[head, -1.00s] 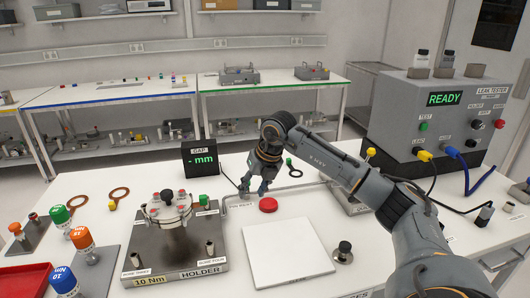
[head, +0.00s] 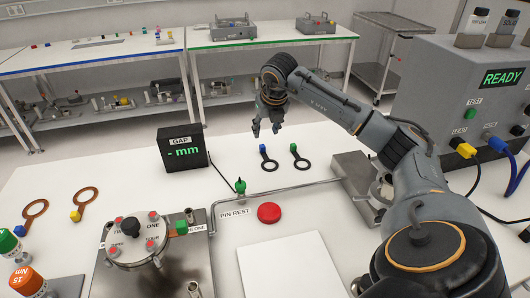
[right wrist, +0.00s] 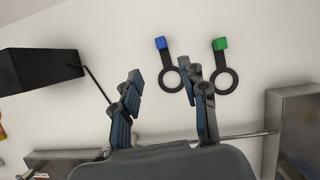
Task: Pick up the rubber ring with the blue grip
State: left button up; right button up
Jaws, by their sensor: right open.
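The black rubber ring with the blue grip (head: 269,164) lies flat on the white bench, right of the gap display. My right gripper (head: 265,131) is open and empty, above the bench and just behind this ring in the head view. In the right wrist view the blue-grip ring (right wrist: 172,80) lies beyond the open fingers (right wrist: 160,82), close to the right finger, which overlaps its edge. A similar black ring with a green grip (head: 301,161) lies to its right. My left gripper is not in view.
The gap display (head: 181,147) stands left of the rings. A bent metal rail (head: 290,190), a red button (head: 269,213) and a holder plate (head: 160,245) are nearer. The leak tester (head: 450,110) stands at right. Two copper-coloured rings (head: 88,198) lie at left.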

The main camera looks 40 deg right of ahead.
aim_at(263, 145)
jog(key=x, duration=0.4)
jog(key=shift+w+d+f, duration=0.15)
jog(key=shift+w+f, duration=0.05)
jog(key=shift+f, duration=0.1)
jog(key=shift+f+p, duration=0.2)
jog(key=shift+p, duration=0.2)
jog(key=x, duration=0.1)
jog(key=p+x, duration=0.1)
jog(key=x, duration=0.2)
jog(key=shift+w+d+f, duration=0.25)
jog(key=shift+w+d, duration=0.1)
jog(key=shift+w, duration=0.1)
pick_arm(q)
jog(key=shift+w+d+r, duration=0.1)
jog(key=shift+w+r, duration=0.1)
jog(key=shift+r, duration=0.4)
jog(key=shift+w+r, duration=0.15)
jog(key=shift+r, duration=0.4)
pick_arm(e)
grip_shut()
